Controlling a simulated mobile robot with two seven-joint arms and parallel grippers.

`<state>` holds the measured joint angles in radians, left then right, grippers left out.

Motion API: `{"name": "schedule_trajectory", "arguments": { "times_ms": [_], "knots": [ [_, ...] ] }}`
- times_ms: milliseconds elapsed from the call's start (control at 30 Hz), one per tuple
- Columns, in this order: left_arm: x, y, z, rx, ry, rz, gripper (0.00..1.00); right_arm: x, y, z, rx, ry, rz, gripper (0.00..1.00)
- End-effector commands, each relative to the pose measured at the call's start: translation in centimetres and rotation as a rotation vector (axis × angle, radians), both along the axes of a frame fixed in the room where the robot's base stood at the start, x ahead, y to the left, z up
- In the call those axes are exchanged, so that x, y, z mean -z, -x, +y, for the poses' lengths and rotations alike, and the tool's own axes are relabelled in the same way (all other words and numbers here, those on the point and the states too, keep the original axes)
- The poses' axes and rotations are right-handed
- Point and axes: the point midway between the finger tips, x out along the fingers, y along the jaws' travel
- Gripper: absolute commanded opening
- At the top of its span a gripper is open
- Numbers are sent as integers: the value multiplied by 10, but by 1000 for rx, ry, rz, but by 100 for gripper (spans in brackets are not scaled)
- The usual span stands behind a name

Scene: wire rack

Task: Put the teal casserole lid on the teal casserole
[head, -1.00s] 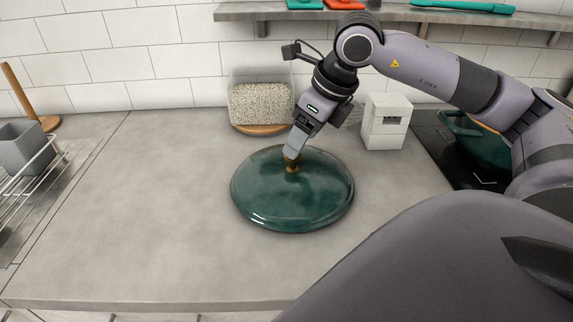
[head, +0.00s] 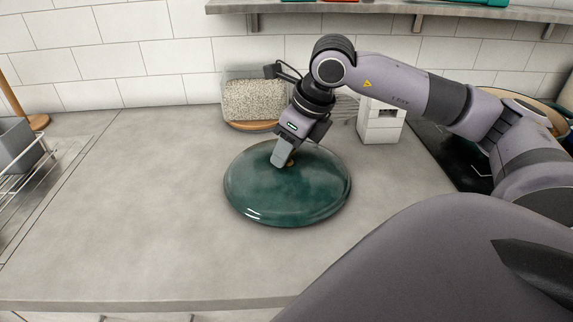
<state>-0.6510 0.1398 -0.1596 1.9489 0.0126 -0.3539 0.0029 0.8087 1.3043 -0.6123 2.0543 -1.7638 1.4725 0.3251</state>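The teal casserole lid (head: 285,200) lies flat on the grey counter, a round dark green disc with a brass knob (head: 291,162) on top. My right gripper (head: 283,158) comes down from above at the knob. Its near finger hides part of the knob, so I cannot tell whether the fingers are closed on it. The teal casserole (head: 548,110) is on the dark hob at the right; only part of its pale inside and rim shows behind my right arm. My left gripper is not in view.
A clear container of grains (head: 254,100) stands on a wooden base behind the lid. A white block-like object (head: 381,122) stands to its right. A wire rack (head: 30,170) with a grey bin is at the left. The counter's left and front are clear. A shelf (head: 400,8) runs above.

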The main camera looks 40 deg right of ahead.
Motion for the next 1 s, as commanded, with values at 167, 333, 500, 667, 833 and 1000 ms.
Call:
{"name": "schedule_trajectory", "arguments": {
  "times_ms": [167,333,500,667,833,1000],
  "knots": [
    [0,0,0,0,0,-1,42,-3,-1,0,0,-1,-7,0],
    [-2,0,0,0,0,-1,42,-4,-1,0,0,-2,-8,0],
    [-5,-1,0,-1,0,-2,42,-9,-1,0,1,-1,-8,0],
    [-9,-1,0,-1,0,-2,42,-13,-1,0,1,-1,-8,0],
    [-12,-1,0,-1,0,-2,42,-18,-1,0,1,-1,-8,0],
    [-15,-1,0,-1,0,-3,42,-22,-1,0,0,-2,-8,0]
  ]
}}
